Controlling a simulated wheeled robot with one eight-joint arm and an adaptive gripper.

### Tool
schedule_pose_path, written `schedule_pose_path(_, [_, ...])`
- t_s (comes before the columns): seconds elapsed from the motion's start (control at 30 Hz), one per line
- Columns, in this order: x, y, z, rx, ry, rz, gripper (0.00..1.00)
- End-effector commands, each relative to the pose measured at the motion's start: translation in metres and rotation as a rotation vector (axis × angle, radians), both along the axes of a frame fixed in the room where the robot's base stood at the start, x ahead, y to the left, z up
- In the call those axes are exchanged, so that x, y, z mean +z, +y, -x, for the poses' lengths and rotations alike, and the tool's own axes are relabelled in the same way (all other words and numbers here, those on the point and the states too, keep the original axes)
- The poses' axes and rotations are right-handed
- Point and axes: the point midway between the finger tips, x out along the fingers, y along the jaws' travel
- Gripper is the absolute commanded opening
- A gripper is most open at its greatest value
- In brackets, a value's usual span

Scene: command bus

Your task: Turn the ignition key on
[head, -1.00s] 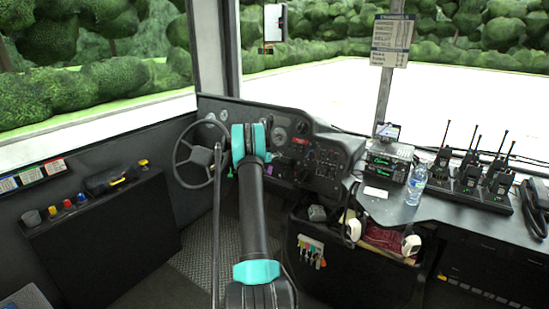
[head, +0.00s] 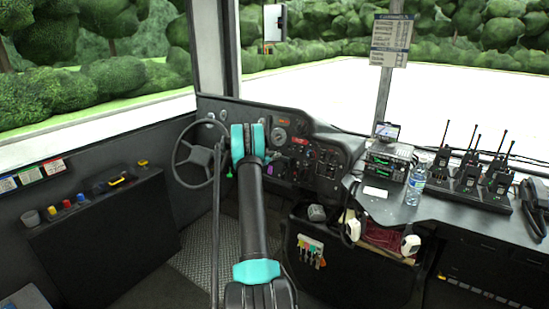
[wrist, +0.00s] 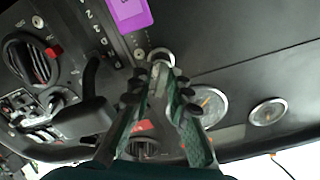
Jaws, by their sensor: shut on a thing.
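My gripper (wrist: 160,72) points at the dashboard, with its two green-backed fingers closed together at a round metal ring (wrist: 161,57), which looks like the ignition lock. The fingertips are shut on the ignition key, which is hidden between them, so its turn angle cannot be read. A purple tag (wrist: 130,12) lies just above and left of the lock in the wrist view. In the head view my arm and the turquoise wrist part cover the gripper and the lock.
The steering wheel (head: 197,152) is left of my arm. In the wrist view a black lever (wrist: 85,117) is close to the left finger, and round gauges (wrist: 268,111) are on the right. Radios (head: 470,180) and a water bottle (head: 415,184) stand on the right counter.

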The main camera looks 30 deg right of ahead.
Motion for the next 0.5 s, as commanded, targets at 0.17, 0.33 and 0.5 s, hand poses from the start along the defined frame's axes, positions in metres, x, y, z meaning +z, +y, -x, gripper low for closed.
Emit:
schedule_pose_path(0.17, [-0.0006,0.0006,0.0004,-0.015,-0.036,-0.016,0.0])
schedule_pose_path(0.33, [-0.0007,0.0007,0.0004,-0.02,-0.048,-0.022,0.0])
schedule_pose_path(0.5, [-0.0007,0.0006,0.0005,-0.02,-0.049,-0.022,0.0])
